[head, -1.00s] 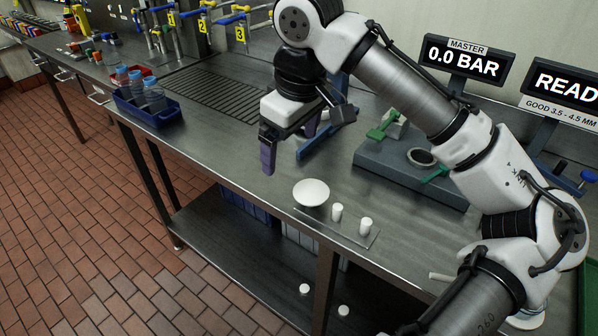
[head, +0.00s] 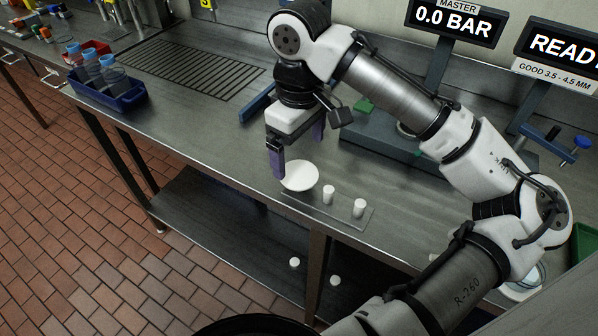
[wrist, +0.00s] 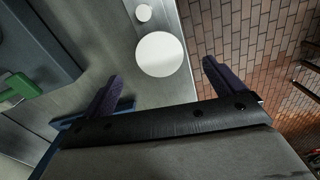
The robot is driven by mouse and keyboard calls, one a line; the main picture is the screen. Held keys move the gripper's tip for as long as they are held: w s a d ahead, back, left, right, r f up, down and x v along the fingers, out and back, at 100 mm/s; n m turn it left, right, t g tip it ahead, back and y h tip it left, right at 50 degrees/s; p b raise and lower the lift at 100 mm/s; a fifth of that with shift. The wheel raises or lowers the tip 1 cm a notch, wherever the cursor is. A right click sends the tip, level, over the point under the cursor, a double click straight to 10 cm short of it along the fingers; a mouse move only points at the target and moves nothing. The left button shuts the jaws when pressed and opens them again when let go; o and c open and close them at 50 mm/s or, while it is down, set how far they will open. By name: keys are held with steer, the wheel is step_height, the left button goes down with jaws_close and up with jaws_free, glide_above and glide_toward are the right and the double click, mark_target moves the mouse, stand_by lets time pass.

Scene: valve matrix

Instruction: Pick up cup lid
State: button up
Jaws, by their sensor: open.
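The cup lid, seen as a plain white round disc (head: 300,177), lies on the metal bench near its front edge, at the left end of a thin plate. It also shows in the wrist view as a flat white circle (wrist: 160,54). My gripper (head: 298,156) is open and empty, with purple fingers pointing down, and appears above the disc. The near finger overlaps the disc's left edge in the head view. In the wrist view the disc lies just ahead of the gap between the fingertips (wrist: 162,72). I cannot tell the exact height between them.
Two small white cylinders (head: 328,195) stand right of the disc on the thin plate (head: 372,219). A grey fixture block (head: 370,145) with green parts stands behind. A blue crate (head: 108,97) of bottles sits at the left. Bare bench lies left of the gripper.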

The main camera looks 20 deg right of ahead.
mark_target(299, 174)
steer(key=shift+w+f+p, duration=0.1)
steer(key=shift+f+p, duration=0.5)
steer(key=shift+f, duration=2.05)
steer(key=shift+f, duration=0.25)
steer(key=c, duration=1)
steer(key=shift+r, duration=0.1)
steer(key=shift+c, duration=0.2)
